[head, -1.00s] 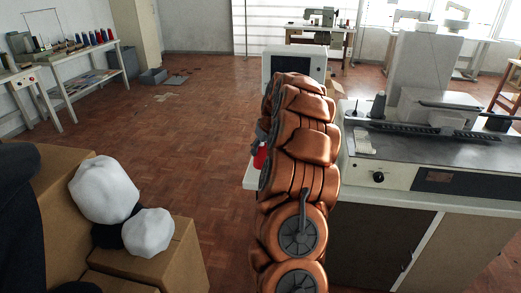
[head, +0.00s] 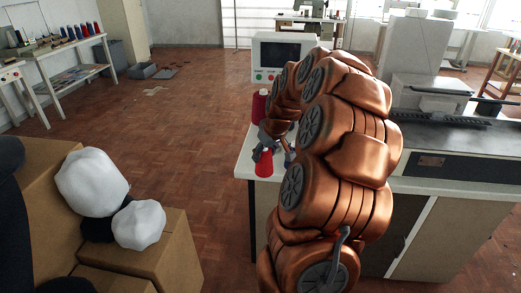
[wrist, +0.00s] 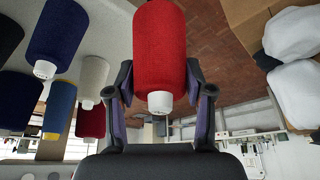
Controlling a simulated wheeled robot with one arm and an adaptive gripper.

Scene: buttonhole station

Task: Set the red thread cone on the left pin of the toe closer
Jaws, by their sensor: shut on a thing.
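The red thread cone (head: 264,164) is in my gripper (head: 267,145), over the near left part of a white table in the head view. In the wrist view the cone (wrist: 160,45) fills the space between the two fingers (wrist: 160,95), which are shut on it. Its white tip shows below the red thread. In the head view I cannot tell whether its base touches the table. I cannot make out the toe closer's left pin; my arm hides much of the table.
A darker red cone (head: 259,104) stands behind my gripper. The wrist view shows navy (wrist: 57,38), cream (wrist: 94,78) and other cones close by on the left. A console (head: 283,58) stands behind, and a machine bench (head: 450,140) is at right. Open floor (head: 190,140) lies left.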

